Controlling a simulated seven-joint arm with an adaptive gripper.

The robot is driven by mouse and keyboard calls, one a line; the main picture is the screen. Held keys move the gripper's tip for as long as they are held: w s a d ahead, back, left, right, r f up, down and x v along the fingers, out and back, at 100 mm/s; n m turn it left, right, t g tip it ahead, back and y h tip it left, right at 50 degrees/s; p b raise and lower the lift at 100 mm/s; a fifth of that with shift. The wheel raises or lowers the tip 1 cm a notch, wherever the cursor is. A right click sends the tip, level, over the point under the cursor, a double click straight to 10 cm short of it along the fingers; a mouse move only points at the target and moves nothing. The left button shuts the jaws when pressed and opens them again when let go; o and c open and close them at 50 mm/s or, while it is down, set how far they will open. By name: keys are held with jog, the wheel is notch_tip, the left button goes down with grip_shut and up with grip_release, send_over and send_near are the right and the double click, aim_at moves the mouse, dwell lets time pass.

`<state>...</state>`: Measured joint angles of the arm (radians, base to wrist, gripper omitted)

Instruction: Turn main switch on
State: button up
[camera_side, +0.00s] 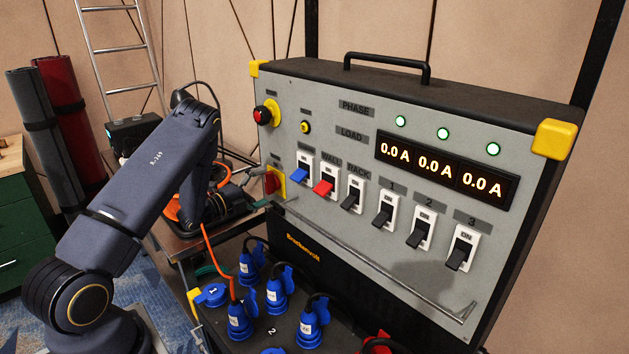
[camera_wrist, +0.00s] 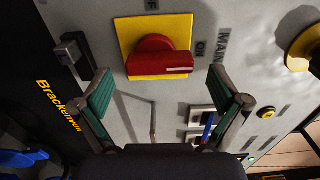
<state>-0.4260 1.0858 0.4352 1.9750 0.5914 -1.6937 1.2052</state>
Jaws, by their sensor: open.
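The main switch is a red rotary knob on a yellow plate at the left of the grey panel in the side view (camera_side: 271,183). In the wrist view the red knob (camera_wrist: 157,57) shows ON and MAIN lettering to its right and partly cut-off lettering above. Its grip extends to the right, the side of the ON lettering, with a white line at that end. My gripper (camera_wrist: 161,76) is open and empty, its green-padded fingers spread on either side below the knob in the picture. In the side view my gripper (camera_side: 258,200) is close to the panel beside the switch, partly hidden by my arm. I cannot tell whether it touches.
A red-and-yellow button (camera_side: 267,113) is above the switch. Several rocker switches, including a blue one (camera_side: 301,173), line the panel to its right. The current display (camera_side: 438,168) reads 0.0 A throughout. Blue plugs (camera_side: 278,295) and an orange cable (camera_side: 213,255) are below.

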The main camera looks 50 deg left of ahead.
jog(key=s, duration=0.9)
jog(key=shift+s, duration=0.25)
